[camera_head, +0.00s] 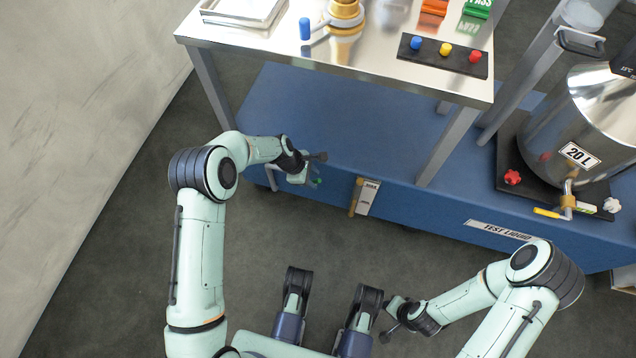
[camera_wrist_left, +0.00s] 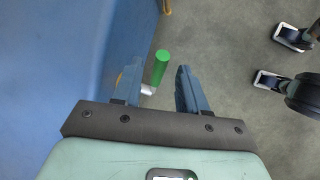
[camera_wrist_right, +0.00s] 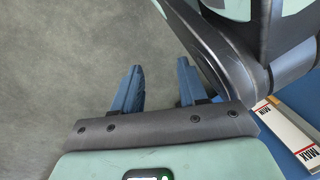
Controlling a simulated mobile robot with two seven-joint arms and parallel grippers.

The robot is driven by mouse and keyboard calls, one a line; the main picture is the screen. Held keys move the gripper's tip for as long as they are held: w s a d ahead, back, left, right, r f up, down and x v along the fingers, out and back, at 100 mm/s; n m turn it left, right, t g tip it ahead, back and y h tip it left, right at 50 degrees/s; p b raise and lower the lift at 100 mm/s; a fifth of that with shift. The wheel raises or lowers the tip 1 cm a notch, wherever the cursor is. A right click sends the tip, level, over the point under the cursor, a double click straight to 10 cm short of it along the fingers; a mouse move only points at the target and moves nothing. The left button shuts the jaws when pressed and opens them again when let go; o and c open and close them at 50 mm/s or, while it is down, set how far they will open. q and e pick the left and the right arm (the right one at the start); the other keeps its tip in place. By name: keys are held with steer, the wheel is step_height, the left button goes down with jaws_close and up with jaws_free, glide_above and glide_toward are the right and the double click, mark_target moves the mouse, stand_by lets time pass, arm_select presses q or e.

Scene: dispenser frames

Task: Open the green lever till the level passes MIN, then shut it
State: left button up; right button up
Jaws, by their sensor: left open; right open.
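The green lever (camera_wrist_left: 160,68) shows in the left wrist view as a green grip on a silver stem beside the blue cabinet wall. My left gripper (camera_wrist_left: 157,78) is open, with the lever between its fingers as seen from the wrist; I cannot tell whether they touch it. In the head view, only a bit of green (camera_head: 318,181) shows by the left gripper (camera_head: 312,176). My right gripper (camera_wrist_right: 160,82) is open and empty, near my base.
A steel tank marked 20 L (camera_head: 572,125) with a yellow-handled tap (camera_head: 548,212) stands at right. The steel table (camera_head: 350,50) carries a panel of blue, yellow and red buttons (camera_head: 440,56) and a blue-handled brass valve (camera_head: 306,28). Floor before the cabinet is clear.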

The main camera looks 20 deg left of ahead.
arm_select(q)
steer(key=b+x, duration=0.1)
steer(key=x, duration=0.4)
arm_select(e)
steer(key=s+f, duration=0.1)
steer(key=s+f+g, duration=0.1)
steer(key=s, duration=0.1)
steer(key=shift+s+d, duration=0.1)
steer(key=shift+d, duration=0.05)
arm_select(q)
jaws_close()
